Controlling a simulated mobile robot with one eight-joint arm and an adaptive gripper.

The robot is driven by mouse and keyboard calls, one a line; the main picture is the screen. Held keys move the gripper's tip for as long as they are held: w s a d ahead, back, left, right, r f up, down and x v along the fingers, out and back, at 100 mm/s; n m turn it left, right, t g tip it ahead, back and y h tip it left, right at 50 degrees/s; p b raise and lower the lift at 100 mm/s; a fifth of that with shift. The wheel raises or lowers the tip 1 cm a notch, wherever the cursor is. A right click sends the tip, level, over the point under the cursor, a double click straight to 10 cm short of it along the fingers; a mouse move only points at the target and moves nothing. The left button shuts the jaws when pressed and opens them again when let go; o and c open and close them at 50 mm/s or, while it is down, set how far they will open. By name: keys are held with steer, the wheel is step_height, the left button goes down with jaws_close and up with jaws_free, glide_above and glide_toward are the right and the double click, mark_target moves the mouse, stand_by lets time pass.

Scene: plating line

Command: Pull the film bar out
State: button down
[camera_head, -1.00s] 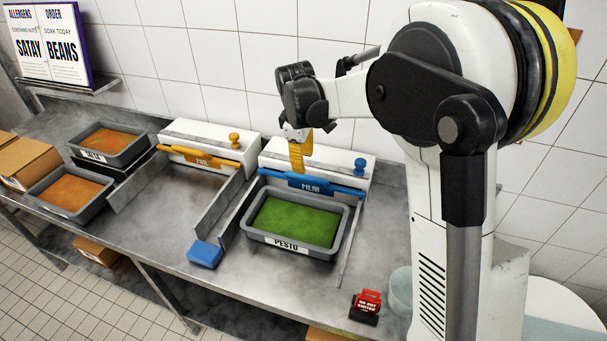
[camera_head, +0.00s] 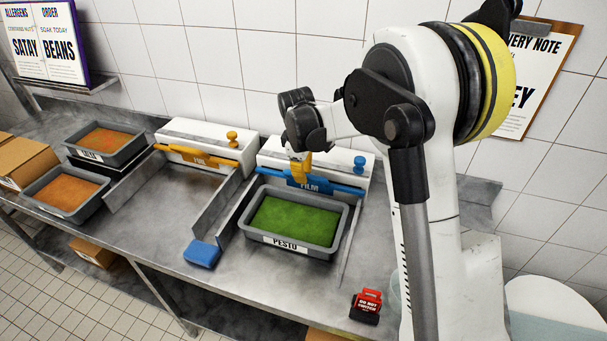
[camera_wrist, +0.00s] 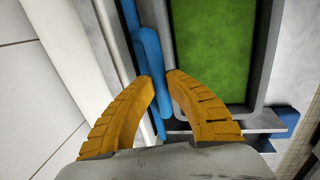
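The blue film bar (camera_head: 322,187) lies across the front of the right white sealer, above the grey pesto tray (camera_head: 247,228) with green filling. My gripper (camera_head: 299,178) is down at the film bar, left of its middle. In the wrist view the bar (camera_wrist: 148,50) runs between my two yellow fingertips (camera_wrist: 161,80), one on each side. The bar nearly fills the gap between them. Whether both fingers press on it cannot be made out.
A blue knob (camera_head: 360,161) stands on the right sealer. A second sealer with a yellow foil bar (camera_head: 200,157) is to the left. A blue block (camera_head: 202,254) and a red sign block (camera_head: 367,303) lie near the front edge. Orange trays (camera_head: 68,190) stand further left.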

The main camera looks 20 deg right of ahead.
steer(key=s+a, duration=0.7)
steer(key=s, duration=0.4)
steer(key=s+a, duration=0.7)
steer(key=s, duration=0.4)
steer(key=shift+a, duration=0.25)
steer(key=shift+f, duration=0.1)
steer(key=c, duration=1.4)
jaws_free()
steer(key=shift+s+a, duration=0.1)
steer(key=shift+o, duration=0.2)
step_height(320, 180, up, 12)
steer(key=s+a, duration=0.1)
steer(key=shift+s, duration=0.4)
